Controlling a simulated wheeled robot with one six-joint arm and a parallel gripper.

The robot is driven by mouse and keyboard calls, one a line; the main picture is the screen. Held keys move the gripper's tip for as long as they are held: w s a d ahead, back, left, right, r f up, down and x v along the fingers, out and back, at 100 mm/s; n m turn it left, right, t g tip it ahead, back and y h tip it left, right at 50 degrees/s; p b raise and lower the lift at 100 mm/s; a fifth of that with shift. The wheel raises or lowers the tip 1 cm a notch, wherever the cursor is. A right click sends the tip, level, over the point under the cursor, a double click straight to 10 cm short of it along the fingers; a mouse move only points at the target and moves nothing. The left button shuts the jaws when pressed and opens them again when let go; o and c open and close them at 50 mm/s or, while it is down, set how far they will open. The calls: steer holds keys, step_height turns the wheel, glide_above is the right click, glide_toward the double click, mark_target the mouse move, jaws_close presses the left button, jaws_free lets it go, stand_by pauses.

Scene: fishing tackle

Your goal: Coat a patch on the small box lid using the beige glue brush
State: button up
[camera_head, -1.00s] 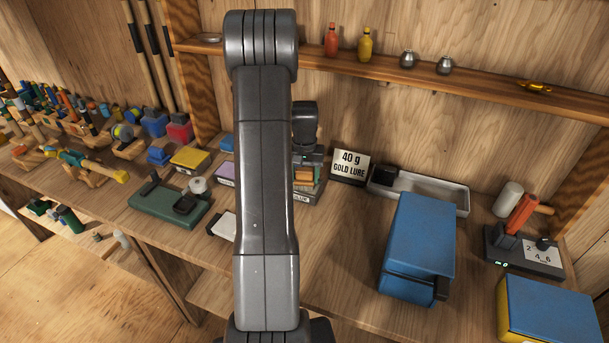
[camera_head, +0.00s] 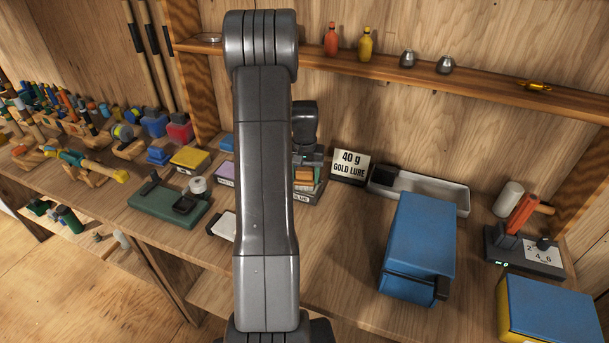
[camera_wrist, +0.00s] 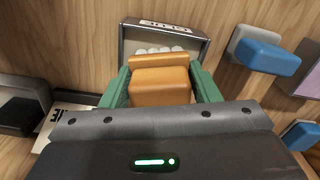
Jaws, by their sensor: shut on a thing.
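My gripper (camera_wrist: 160,88) has green fingers shut on an orange-tan block (camera_wrist: 160,82), which seems to be the glue brush's handle. The brush's lower end is hidden. Just beyond it in the wrist view is a grey box (camera_wrist: 124,42) with white round shapes inside and a label upside down. In the head view the label (camera_head: 300,198) looks like part of "GLUE", and the orange block (camera_head: 304,174) sits above it, partly behind my arm. I cannot tell if brush and box touch. I cannot single out the small box lid; a white flat piece (camera_head: 222,225) lies left of my arm.
A large blue box (camera_head: 420,240) stands further right. A green board (camera_head: 150,208) lies left. A shelf (camera_head: 400,80) runs above. Bare counter shows front centre.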

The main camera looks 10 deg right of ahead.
mark_target(304, 169)
steer(key=shift+r+p, duration=2.1)
steer(key=shift+r, duration=1.4)
steer(key=shift+f, duration=0.1)
